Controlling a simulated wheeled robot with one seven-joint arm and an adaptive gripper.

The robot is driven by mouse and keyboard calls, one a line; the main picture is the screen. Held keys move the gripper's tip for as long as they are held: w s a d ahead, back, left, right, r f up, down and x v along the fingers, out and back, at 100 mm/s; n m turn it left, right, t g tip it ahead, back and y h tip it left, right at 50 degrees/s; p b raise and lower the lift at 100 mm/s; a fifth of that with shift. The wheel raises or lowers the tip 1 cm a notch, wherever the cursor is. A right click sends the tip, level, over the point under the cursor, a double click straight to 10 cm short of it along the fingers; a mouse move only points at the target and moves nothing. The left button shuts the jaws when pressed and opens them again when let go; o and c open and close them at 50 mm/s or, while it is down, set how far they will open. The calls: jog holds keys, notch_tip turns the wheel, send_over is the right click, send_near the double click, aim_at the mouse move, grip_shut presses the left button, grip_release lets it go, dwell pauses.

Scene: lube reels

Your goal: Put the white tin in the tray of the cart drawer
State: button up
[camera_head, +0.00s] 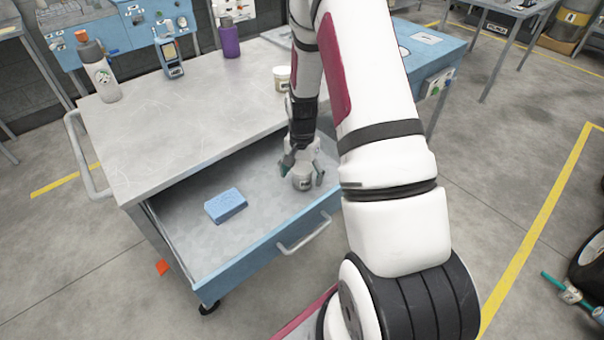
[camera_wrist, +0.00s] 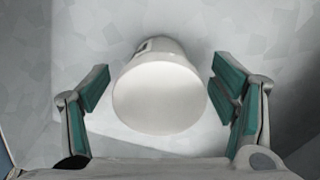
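The white tin (camera_head: 302,182) stands in the open drawer tray (camera_head: 262,220) of the cart, in its right part. In the wrist view the tin (camera_wrist: 160,95) shows its pale round top between my two fingers. My gripper (camera_head: 303,172) is down inside the drawer, around the tin. In the wrist view my gripper (camera_wrist: 160,90) is open, with a gap between the tin and each green finger pad. The tin looks upright and seems to rest on the drawer floor.
A blue sponge-like block (camera_head: 226,205) lies in the drawer, left of the tin. On the cart top (camera_head: 180,130) stand a white bottle (camera_head: 101,78), a handheld device (camera_head: 170,58), a purple bottle (camera_head: 229,40) and a small cream tub (camera_head: 281,79). The drawer's front handle (camera_head: 305,238) faces forward.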

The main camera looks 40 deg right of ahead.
aim_at(302, 167)
notch_tip(302, 167, up, 12)
jog(key=shift+r, duration=0.1)
jog(key=s+a+r+n+t, duration=0.1)
jog(key=s+a+r+n, duration=0.2)
jog(key=a+r, duration=0.4)
jog(key=s+a+r+n+t, duration=0.1)
jog(key=s+a+r+n, duration=0.25)
jog(key=r, duration=0.65)
jog(key=s+a+r+n+t, duration=0.1)
jog(key=s+a+r+n, duration=0.2)
jog(key=s, duration=0.5)
jog(key=s+a+r+n+t, duration=0.1)
jog(key=s+a+r+n, duration=0.1)
jog(key=s+a, duration=0.4)
jog(key=shift+s+r+n, duration=0.4)
jog(key=shift+s+n, duration=0.45)
jog(key=shift+s, duration=0.1)
jog(key=shift+a, duration=0.1)
jog(key=shift+r, duration=0.15)
